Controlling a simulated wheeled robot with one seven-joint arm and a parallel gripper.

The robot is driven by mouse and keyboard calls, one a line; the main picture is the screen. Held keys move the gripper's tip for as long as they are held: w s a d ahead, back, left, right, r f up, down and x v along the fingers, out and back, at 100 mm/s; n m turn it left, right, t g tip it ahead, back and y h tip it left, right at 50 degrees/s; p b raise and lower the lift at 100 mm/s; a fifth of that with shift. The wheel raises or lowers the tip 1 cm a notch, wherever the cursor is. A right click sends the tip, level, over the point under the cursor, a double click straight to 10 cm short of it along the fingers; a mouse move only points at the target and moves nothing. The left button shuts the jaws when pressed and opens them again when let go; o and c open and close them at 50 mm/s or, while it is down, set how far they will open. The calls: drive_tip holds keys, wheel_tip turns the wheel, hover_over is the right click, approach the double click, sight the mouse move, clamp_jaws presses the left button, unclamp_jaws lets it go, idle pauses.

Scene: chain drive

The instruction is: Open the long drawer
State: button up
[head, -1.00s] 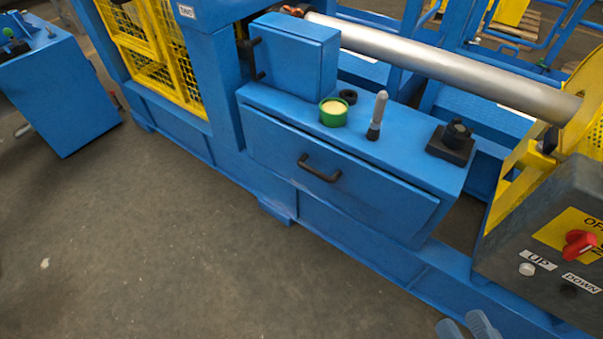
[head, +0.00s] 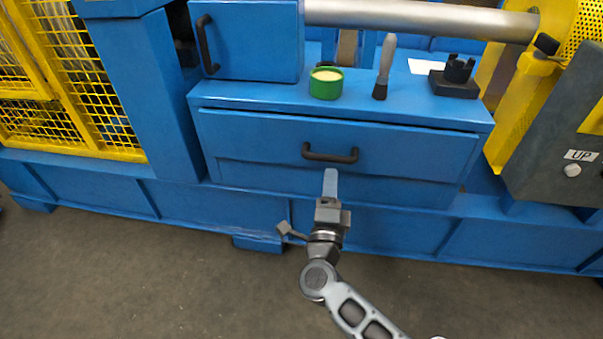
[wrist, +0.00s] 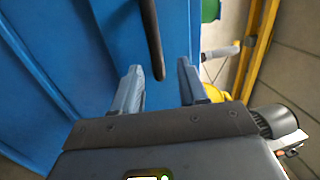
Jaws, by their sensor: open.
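The long drawer (head: 255,139) is a wide blue front under the machine's ledge, and it looks shut or nearly so. Its black bar handle (head: 330,154) is at the middle of the front. My gripper (head: 331,175) is just below the handle in the head view, pointing at the drawer. In the wrist view my gripper (wrist: 158,85) is open, with its two fingers apart.
On the ledge above the drawer stand a green tin (head: 325,84), a brush (head: 385,66) and a black block (head: 455,79). A blue box with a handle (head: 250,40) is at upper left. A dark control panel (head: 560,150) is at right. The floor in front is clear.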

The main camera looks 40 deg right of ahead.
sight(329, 159)
drive_tip(key=shift+m, duration=0.3)
drive_tip(key=x, duration=0.2)
drive_tip(key=b+x, duration=0.1)
drive_tip(key=x, duration=0.5)
drive_tip(key=shift+w+a+f+b, duration=0.1)
drive_tip(key=shift+w+f+b, duration=0.25)
drive_tip(key=shift+w, duration=0.15)
drive_tip(key=shift+c, duration=0.2)
clamp_jaws()
